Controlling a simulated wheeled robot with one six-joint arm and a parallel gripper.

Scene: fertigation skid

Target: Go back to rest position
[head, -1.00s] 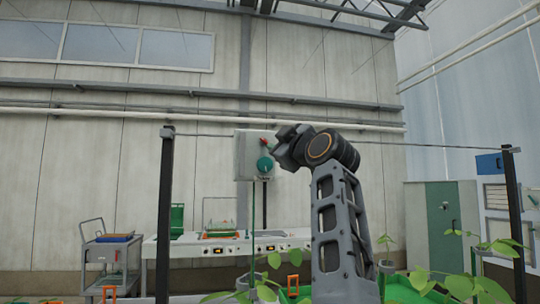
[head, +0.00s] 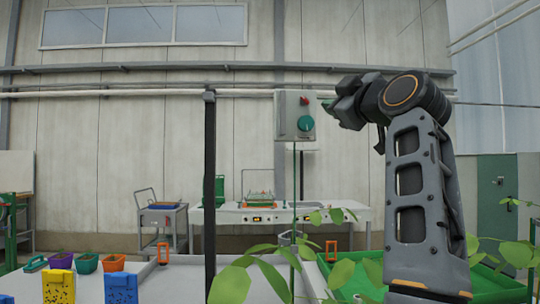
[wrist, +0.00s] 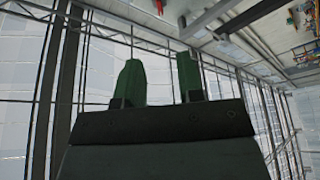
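My arm stands raised at the right of the head view. My gripper (head: 332,104) points left at its upper end. In the wrist view the gripper (wrist: 160,72) shows two dark green fingers, apart, with nothing between them. Behind the fingers are the greenhouse frame and glazing, so the gripper is up in the air. In the head view a grey control box (head: 286,118) with a red button and a green knob (head: 305,124) appears just left of the gripper. I cannot tell the depth between them.
A dark post (head: 209,190) stands left of centre. Yellow (head: 58,286) and blue (head: 121,287) boxes and small planters are at lower left. A long bench (head: 345,214) and a cart (head: 163,222) stand by the wall. Leafy plants (head: 262,272) and a green tray (head: 345,278) lie in front.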

